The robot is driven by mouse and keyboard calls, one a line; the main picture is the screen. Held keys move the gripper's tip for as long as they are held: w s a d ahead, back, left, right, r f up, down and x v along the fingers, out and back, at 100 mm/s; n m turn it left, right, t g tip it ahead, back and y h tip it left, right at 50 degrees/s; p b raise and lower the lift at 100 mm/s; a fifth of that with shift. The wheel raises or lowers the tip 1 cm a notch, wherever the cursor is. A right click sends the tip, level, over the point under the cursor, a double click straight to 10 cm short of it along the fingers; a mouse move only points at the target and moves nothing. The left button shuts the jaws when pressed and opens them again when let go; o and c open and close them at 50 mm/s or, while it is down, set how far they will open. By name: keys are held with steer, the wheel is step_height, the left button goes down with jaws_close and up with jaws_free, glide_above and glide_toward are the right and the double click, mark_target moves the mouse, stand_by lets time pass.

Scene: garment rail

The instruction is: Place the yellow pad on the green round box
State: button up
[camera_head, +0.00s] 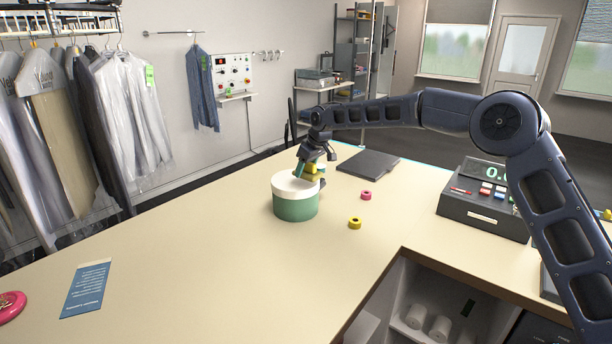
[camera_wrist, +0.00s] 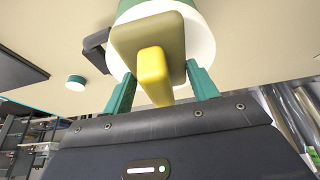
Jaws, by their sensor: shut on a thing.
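The green round box (camera_head: 296,207) with a white lid (camera_head: 290,186) stands upright on the counter. The yellow pad (camera_head: 313,173) is at the lid's far right side in the head view, in my gripper (camera_head: 310,169). In the wrist view the pad has a yellow grip (camera_wrist: 153,75) and an olive plate (camera_wrist: 150,38). My gripper's teal fingers (camera_wrist: 160,80) are on either side of the yellow grip, shut on it. The plate overlaps the white lid (camera_wrist: 201,45) there; I cannot tell whether they touch.
A dark flat slab (camera_head: 368,163) and a cash register (camera_head: 484,200) are farther right. A blue card (camera_head: 86,288) lies front left. The counter's front middle is clear.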

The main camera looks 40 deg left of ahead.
mark_target(306, 175)
steer(key=shift+f, duration=1.45)
steer(key=shift+f, duration=0.15)
steer(key=o, duration=1)
steer(key=shift+c, duration=0.2)
steer(key=v, duration=1.2)
